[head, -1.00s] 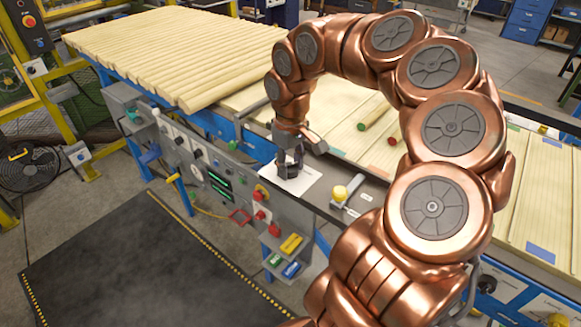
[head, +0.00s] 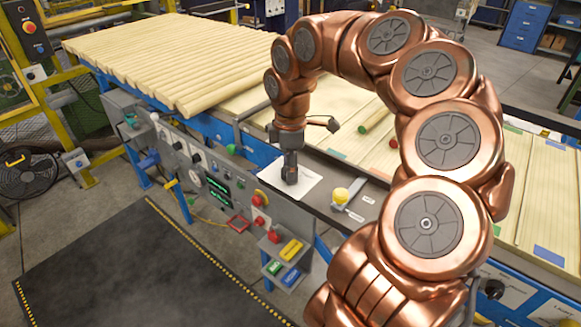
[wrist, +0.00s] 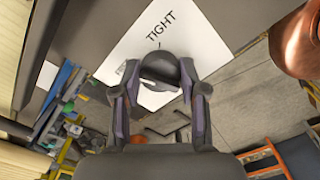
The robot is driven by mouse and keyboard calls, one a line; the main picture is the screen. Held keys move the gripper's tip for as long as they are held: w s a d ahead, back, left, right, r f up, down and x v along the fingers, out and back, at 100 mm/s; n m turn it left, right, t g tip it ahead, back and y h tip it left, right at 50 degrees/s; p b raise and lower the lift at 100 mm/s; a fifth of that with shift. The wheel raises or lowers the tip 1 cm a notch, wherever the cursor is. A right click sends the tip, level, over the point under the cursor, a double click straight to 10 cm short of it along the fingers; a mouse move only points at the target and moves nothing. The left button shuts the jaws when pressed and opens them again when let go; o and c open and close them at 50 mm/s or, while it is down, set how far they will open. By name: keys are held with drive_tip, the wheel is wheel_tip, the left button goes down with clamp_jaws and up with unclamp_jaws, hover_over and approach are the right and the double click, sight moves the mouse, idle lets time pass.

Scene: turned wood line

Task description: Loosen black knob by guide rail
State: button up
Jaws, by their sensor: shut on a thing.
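The black knob (wrist: 160,68) is round with a raised grip bar, and it sits on a white card in the wrist view. My gripper (wrist: 160,84) has one finger on each side of it and is shut on it. In the head view my gripper (head: 290,175) points straight down onto the card, and its fingers hide the knob. The white card (wrist: 205,45) reads "TIGHT" above the knob; a second word at its left is partly hidden. The card also shows in the head view (head: 309,185).
A yellow knob (head: 340,195) on a metal bracket stands right of the card on the dark ledge. A control panel (head: 205,160) with buttons and displays lies below at the left. Wooden rods (head: 180,60) lie on the line behind. The dark floor mat (head: 130,260) is clear.

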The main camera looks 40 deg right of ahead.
drive_tip(key=n, duration=0.4)
drive_tip(key=shift+w+r+n, duration=0.1)
drive_tip(key=shift+n, duration=0.2)
idle(0.3)
drive_tip(key=o, duration=1.1)
drive_tip(key=shift+o, duration=0.2)
wheel_tip(320, 180, up, 12)
idle(0.7)
